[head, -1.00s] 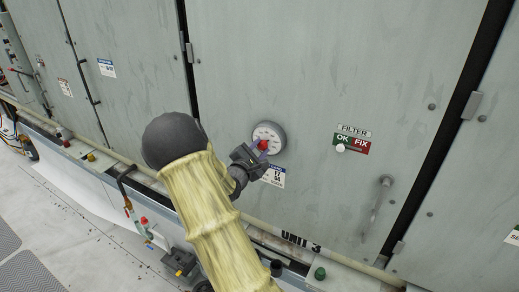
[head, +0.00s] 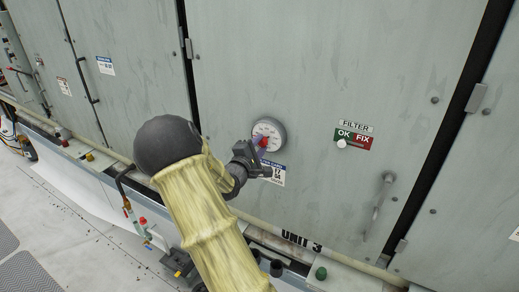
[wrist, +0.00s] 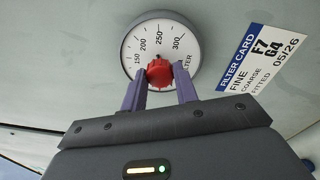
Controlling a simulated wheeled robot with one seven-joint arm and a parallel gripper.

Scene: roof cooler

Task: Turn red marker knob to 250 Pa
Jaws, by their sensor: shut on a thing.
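A round white gauge (wrist: 188,38) with a grey rim is fixed to the grey door panel. In the wrist view its scale shows 150, 200, 250 and 300. The red marker knob (wrist: 160,73) sits at the lower part of its face. My gripper (wrist: 160,88) is shut on the red knob, with a purple finger on each side. I cannot make out where the marker or a needle points. In the head view the gauge (head: 268,127), the knob (head: 263,143) and my gripper (head: 260,150) are near the middle, with the gripper covering the gauge's lower left edge.
A filter card (wrist: 262,62) is stuck to the panel right of the gauge. A green and red OK/FIX plate (head: 354,138) with a white knob and a door handle (head: 378,200) are further right. A pipe rail (head: 310,262) runs along the panel's foot.

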